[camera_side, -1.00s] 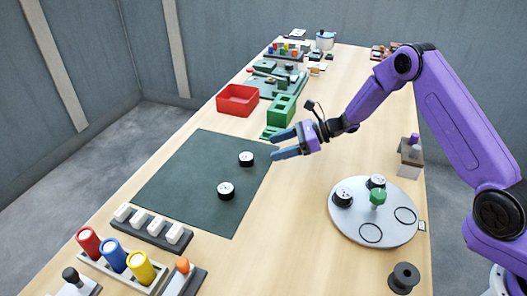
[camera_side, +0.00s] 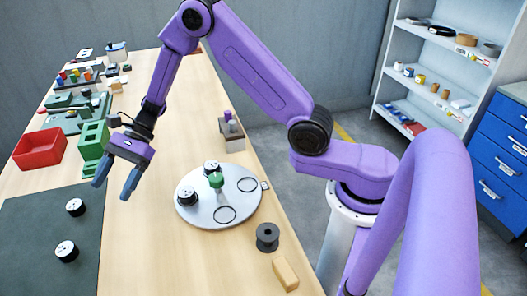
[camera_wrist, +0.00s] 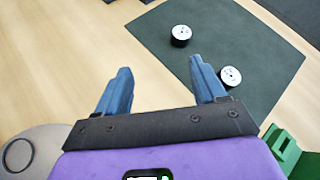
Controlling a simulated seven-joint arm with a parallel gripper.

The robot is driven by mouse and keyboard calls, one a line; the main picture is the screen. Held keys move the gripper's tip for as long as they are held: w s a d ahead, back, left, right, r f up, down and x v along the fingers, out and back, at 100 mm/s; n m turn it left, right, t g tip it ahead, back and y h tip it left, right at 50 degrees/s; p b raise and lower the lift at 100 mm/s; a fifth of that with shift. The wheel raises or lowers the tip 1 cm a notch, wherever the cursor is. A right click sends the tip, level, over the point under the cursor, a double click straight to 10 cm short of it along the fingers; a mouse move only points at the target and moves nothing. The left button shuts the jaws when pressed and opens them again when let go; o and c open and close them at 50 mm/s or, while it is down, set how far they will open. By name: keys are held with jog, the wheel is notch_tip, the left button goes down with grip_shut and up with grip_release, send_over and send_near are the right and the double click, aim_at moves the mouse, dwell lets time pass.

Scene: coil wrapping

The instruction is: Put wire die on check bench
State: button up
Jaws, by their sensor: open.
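No label shows which piece is the wire die or which surface is the check bench. The likely dies are short black cylinders with white tops. Two, a nearer cylinder (camera_side: 66,251) and a farther cylinder (camera_side: 76,207), stand apart on the dark green mat (camera_side: 30,240); both also show in the wrist view. Two more, a left cylinder (camera_side: 187,197) and a back cylinder (camera_side: 210,168), stand on the round grey plate (camera_side: 200,213), beside two empty ringed spots. My gripper (camera_side: 114,190) is open and empty above the wood, between mat and plate.
A green knob (camera_side: 216,180) rises from the plate's middle. A black spool (camera_side: 267,237) and a beige block (camera_side: 286,274) lie near the table's right edge. A green block (camera_side: 93,145) and red bin (camera_side: 40,149) stand left of my gripper. A purple-topped stand (camera_side: 231,132) is behind the plate.

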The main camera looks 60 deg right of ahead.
jog(key=s+d+r+n+g+h, duration=0.25)
jog(key=s+n, duration=0.35)
jog(key=s, duration=0.4)
jog(key=s+d+r+n+g+h, duration=0.15)
jog(key=s+n+h, duration=0.25)
jog(key=s+n, duration=0.4)
jog(key=s+d+r+n+t+h, duration=0.3)
jog(key=s+d+n+t+h, duration=0.1)
jog(key=s+d+n, duration=0.9)
jog(key=s+d+h, duration=0.1)
jog(key=s, duration=0.1)
jog(key=shift+s+d+n, duration=0.15)
jog(key=shift+s+n, duration=0.15)
jog(key=shift+s, duration=0.05)
